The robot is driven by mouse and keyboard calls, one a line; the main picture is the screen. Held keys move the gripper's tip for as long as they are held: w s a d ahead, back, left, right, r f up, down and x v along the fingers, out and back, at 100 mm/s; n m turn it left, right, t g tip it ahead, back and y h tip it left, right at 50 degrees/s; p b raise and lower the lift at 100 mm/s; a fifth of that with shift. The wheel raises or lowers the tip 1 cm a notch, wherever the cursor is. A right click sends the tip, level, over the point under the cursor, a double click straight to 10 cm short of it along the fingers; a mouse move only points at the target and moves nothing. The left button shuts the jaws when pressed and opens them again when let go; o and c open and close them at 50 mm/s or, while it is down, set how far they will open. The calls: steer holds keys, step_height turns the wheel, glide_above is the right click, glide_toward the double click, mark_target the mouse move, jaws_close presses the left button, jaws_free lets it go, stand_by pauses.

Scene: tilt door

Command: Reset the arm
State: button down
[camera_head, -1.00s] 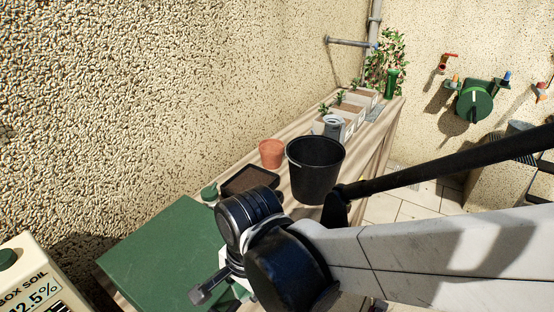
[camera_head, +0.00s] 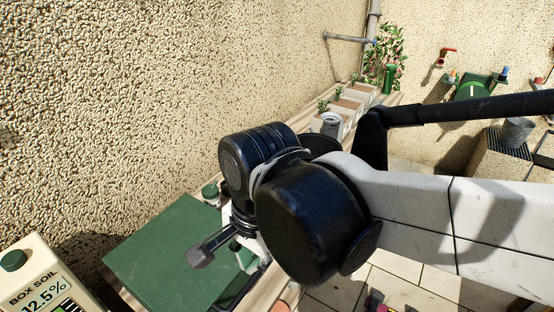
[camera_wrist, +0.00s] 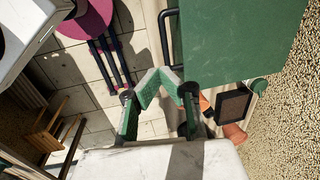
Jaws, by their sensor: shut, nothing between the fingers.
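My gripper (camera_wrist: 159,84) shows in the wrist view with its green-grey fingers shut and nothing between them. It is apart from the green panel (camera_wrist: 240,42), which has a black bar handle (camera_wrist: 170,40) on its near side. In the head view my arm is raised across the middle and right, and its black joints hide most of the gripper. The flat green panel (camera_head: 165,255) lies to the lower left, partly behind the wrist.
A soil container (camera_head: 40,280) stands at the lower left. Planters (camera_head: 350,100), a grey can (camera_head: 331,124) and a climbing plant (camera_head: 384,55) stand along the wall. The wrist view shows a dark tray (camera_wrist: 233,104), a terracotta pot (camera_wrist: 235,133) and a pink round seat (camera_wrist: 86,20). Paved floor (camera_head: 400,285) is open.

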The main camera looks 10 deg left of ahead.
steer(key=w+d+f+n+t+b, duration=0.1)
steer(key=w+d+n+t+b, duration=0.1)
steer(key=d, duration=1.2)
steer(key=w+d+f+n+t+h+b, duration=0.1)
steer(key=w+d+f+n+t+b, duration=0.1)
steer(key=d, duration=1.3)
steer(key=shift+w+n+t+b, duration=0.65)
steer(key=shift+t+b, duration=0.1)
steer(key=shift+t, duration=0.35)
